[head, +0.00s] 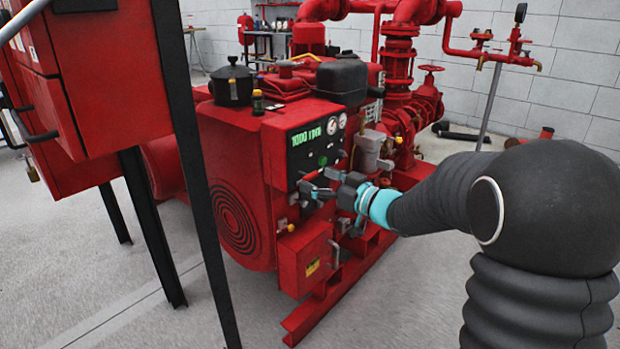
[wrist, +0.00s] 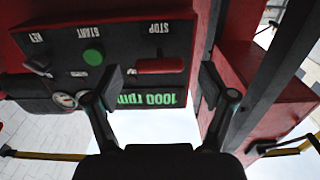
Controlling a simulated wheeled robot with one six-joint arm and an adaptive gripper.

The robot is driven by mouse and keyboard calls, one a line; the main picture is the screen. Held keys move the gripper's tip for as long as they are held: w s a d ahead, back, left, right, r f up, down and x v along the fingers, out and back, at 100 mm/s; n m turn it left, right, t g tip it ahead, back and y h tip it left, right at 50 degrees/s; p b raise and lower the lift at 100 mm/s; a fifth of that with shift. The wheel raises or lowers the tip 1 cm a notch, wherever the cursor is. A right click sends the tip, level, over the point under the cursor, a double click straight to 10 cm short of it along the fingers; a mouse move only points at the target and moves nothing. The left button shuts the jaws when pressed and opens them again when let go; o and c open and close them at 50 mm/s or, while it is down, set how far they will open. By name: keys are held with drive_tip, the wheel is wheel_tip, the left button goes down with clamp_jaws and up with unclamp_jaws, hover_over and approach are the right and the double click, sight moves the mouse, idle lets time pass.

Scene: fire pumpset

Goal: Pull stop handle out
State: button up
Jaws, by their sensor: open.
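The stop handle (wrist: 160,66) is a short red bar on the dark panel (wrist: 60,80), beside the word STOP, which appears upside down in the wrist view. In the head view the handle shows as a small red piece (head: 312,174), partly hidden by my gripper (head: 308,186). In the wrist view my gripper (wrist: 160,74) is open, with one finger on each side of the handle. A gap shows between each finger and the handle's ends. I cannot tell whether the fingertips reach as deep as the handle.
A green START button (wrist: 93,57) and a key switch (wrist: 37,67) sit on the same panel. The green 1000 rpm readout (head: 317,138) and gauges (head: 332,126) are above. A red cabinet (head: 110,70) on black legs stands at the left.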

drive_tip(key=shift+x, duration=1.45)
clamp_jaws()
drive_tip(key=shift+p+v, duration=0.3)
drive_tip(key=shift+v, duration=0.85)
unclamp_jaws()
drive_tip(key=v, duration=1.2)
